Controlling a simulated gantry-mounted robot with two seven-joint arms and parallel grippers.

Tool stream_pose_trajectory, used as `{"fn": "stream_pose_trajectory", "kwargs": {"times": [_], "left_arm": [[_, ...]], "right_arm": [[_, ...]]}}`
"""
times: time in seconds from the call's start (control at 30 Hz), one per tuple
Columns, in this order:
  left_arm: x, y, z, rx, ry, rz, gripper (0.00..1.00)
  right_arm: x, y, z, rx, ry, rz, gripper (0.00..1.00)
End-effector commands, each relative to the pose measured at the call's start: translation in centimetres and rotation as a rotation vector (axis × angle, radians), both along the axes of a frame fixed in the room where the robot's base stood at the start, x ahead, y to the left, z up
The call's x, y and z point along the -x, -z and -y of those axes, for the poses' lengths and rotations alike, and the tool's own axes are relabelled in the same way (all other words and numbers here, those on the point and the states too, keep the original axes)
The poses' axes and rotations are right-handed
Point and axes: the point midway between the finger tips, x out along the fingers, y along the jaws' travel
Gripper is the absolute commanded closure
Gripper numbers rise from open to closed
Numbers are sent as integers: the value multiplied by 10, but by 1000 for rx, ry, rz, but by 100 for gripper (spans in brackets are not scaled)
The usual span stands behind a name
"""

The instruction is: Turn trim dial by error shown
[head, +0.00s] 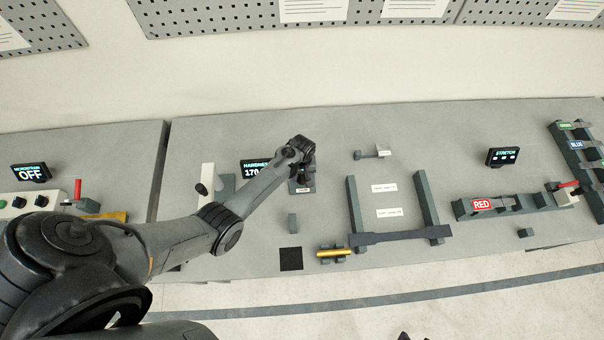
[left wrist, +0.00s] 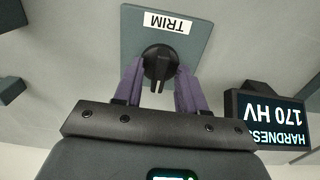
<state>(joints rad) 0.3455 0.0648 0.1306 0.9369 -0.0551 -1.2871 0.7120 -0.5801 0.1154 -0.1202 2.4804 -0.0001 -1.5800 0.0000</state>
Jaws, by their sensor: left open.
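The trim dial (left wrist: 160,64) is a round black knob with a raised ridge, on a grey-green plate labelled TRIM (left wrist: 190,30) in the left wrist view. My left gripper (left wrist: 160,78) is open, its two purple fingers on either side of the dial; I cannot tell whether they touch it. In the head view my left gripper (head: 301,180) is over the trim plate (head: 302,187) and hides most of the dial. The hardness display (left wrist: 272,118) reads HARDNESS 170 HV; in the head view my arm partly covers that display (head: 254,167).
Left of the dial stands a white upright part (head: 208,180). The bench between dial and frame is clear.

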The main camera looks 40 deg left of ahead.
Motion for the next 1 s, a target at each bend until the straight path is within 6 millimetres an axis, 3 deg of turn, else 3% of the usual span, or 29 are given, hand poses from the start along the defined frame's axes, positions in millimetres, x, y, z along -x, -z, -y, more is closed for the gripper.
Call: {"fn": "stream_pose_trajectory", "kwargs": {"times": [0.13, 0.4, 0.77, 1.0], "left_arm": [[0, 0, 0, 0, 0, 0, 63], [0, 0, 0, 0, 0, 0, 100], [0, -1, 0, 1, -30, -1, 100], [0, -2, 1, 3, -152, -1, 100]], "right_arm": [[0, 0, 0, -1, 1, 0, 57], [0, 0, 0, 0, 0, 0, 57], [0, -2, 2, 9, -5, 0, 57], [0, -8, 2, 9, -5, -1, 57]]}}
